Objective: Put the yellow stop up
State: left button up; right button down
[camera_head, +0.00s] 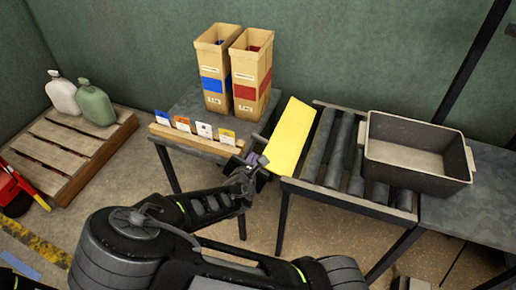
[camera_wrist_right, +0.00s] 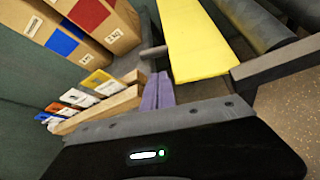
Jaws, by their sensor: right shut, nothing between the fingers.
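The yellow stop (camera_head: 291,136) is a flat yellow plate at the left end of the roller conveyor. Its broad face shows in the head view, slanting from the back toward the front; I cannot tell its exact tilt. It also shows in the right wrist view (camera_wrist_right: 197,40), at top centre. My right gripper (camera_head: 257,160) is just left of the stop's front end, with its purple fingers together and empty. In the right wrist view the closed fingers (camera_wrist_right: 158,92) appear apart from the plate, below and left of it. My left gripper is not in view.
A grey bin (camera_head: 384,166) sits on the conveyor rollers (camera_head: 333,150). Left of the stop, a table holds two tall cardboard boxes (camera_head: 212,85) and a wooden card rack (camera_head: 190,141). A pallet (camera_head: 60,150) with two jugs stands at far left.

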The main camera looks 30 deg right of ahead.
jog(key=shift+d+f, duration=0.1)
jog(key=shift+f, duration=0.05)
jog(key=b+x, duration=0.3)
jog(key=x, duration=0.6)
jog(key=shift+w+d+f, duration=0.15)
jog(key=shift+w+d, duration=0.1)
jog(key=shift+w, duration=0.05)
